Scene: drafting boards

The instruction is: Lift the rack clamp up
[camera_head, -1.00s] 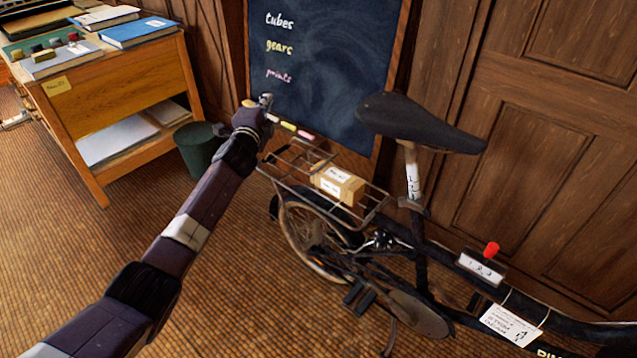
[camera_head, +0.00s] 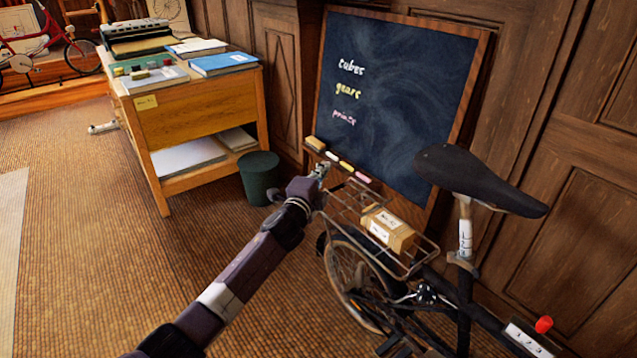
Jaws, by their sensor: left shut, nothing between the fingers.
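A dark bicycle stands at the right with a black saddle (camera_head: 478,180) and a wire rear rack (camera_head: 420,262). A small cardboard box with white labels (camera_head: 388,229) sits on the rack. I cannot make out the rack clamp as a separate part; thin rack wires show at the rack's far left end, close to my gripper. My left gripper (camera_head: 321,170) is shut and empty, just beyond that end of the rack, in front of the chalkboard's ledge. Whether it touches the rack I cannot tell. My right gripper is not in view.
A chalkboard (camera_head: 400,95) leans by the wall, with chalks and an eraser (camera_head: 315,144) on its ledge. A green bin (camera_head: 260,178) and a wooden desk (camera_head: 205,115) with books stand left of it.

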